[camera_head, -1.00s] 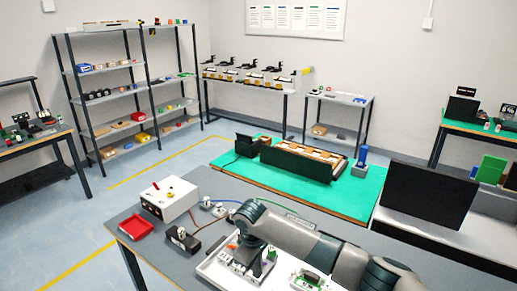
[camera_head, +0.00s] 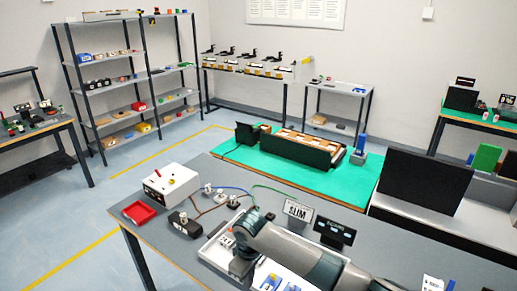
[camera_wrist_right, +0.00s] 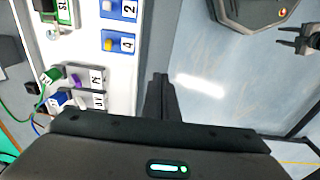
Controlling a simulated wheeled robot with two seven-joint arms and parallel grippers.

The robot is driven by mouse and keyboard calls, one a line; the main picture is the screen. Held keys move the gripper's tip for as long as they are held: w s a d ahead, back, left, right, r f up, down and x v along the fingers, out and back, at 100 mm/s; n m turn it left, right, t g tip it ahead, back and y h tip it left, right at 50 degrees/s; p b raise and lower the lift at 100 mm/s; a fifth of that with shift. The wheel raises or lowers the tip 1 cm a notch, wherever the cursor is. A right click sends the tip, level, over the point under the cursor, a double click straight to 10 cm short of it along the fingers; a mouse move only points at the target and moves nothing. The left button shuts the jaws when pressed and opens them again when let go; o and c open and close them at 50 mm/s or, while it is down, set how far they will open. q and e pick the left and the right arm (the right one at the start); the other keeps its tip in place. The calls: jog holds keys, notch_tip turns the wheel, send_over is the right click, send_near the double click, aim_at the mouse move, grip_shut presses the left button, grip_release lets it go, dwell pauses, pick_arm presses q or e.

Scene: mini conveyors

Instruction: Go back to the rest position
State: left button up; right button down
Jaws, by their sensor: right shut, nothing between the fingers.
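My right arm reaches in from the lower right in the head view over the grey table (camera_head: 165,180). Its wrist bends down over a white board (camera_head: 211,253) that carries small modules. My right gripper (camera_wrist_right: 160,88) shows in the right wrist view with its fingers together and nothing between them. It is beside the board's edge, over the floor in that picture, apart from the modules. A dark two-pronged part at the wrist view's right edge looks like my left gripper (camera_wrist_right: 292,38); its opening is unclear.
A red tray (camera_head: 139,212), a white box (camera_head: 171,185) and a black block (camera_head: 184,225) lie left of the board. Thin cables run behind it. A SLIM sign (camera_head: 297,211) and a dark sign (camera_head: 335,232) stand beyond my arm. Blue numbered modules (camera_wrist_right: 118,42) sit on the board.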

jog(key=s+f+m+y, duration=0.2)
jog(key=s+f, duration=0.1)
jog(key=s, duration=0.5)
jog(key=s+f+m+y, duration=0.1)
jog(key=s+f+y, duration=0.15)
jog(key=s, duration=0.65)
jog(key=s+d+r+m+t+h, duration=0.1)
jog(key=s+d+m+h, duration=0.15)
jog(key=s+d, duration=0.9)
jog(key=s+d+m+t+h, duration=0.2)
jog(key=s+d+m, duration=0.2)
jog(key=s+d, duration=0.7)
jog(key=w+d+f+g+b, duration=0.15)
jog(key=f+b, duration=0.25)
jog(key=f, duration=1.4)
jog(key=d+f+b, duration=0.2)
jog(key=f+b, duration=0.2)
jog(key=f, duration=1.5)
jog(key=s+d+f+b, duration=0.1)
jog(key=s+f+b, duration=0.2)
jog(key=s+f, duration=0.5)
jog(key=s+d+f+g+b, duration=0.1)
jog(key=s+f+b, duration=0.2)
jog(key=s+f, duration=0.6)
jog(key=shift+s+d+f+h+b, duration=0.3)
jog(key=shift+d+f, duration=0.05)
jog(key=shift+f, duration=2.85)
